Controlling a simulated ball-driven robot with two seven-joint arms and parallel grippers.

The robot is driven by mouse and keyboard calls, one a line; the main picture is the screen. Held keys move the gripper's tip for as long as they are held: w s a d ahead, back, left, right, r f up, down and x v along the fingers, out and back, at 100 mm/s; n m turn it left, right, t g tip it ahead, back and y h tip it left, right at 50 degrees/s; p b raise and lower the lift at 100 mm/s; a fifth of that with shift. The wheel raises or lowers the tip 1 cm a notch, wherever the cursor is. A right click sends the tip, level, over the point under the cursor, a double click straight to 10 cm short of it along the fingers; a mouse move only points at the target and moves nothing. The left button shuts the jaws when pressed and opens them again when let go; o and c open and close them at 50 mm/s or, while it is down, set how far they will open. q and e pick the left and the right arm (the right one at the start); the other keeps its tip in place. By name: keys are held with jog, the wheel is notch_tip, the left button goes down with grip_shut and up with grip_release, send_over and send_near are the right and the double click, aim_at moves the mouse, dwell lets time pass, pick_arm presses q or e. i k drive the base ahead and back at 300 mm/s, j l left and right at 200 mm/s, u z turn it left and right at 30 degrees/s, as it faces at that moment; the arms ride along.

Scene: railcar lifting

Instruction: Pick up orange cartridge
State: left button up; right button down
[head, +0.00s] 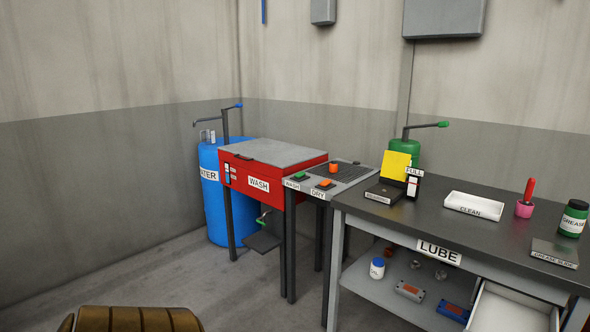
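Several orange items show, and I cannot tell for sure which one is the orange cartridge. A small upright orange piece (333,168) stands on the grey-topped stand beside the red wash box. A flat orange block (326,184) sits near the front of that stand, by the DRY label. On the lower shelf of the lube table lie a grey block with an orange top (410,290) and a blue block with an orange part (453,311). Neither of my grippers is in view.
An open white drawer (512,308) juts out at lower right. Floor at left is free.

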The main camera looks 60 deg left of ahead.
aim_at(333, 165)
jog(key=u, duration=1.7)
jog(key=i+j+z, duration=0.15)
jog(key=z, duration=0.35)
jog(key=i+j+z, duration=0.15)
jog(key=z, duration=0.3)
jog(key=j+z, duration=0.25)
jog(key=z, duration=0.25)
jog(key=i, duration=0.05)
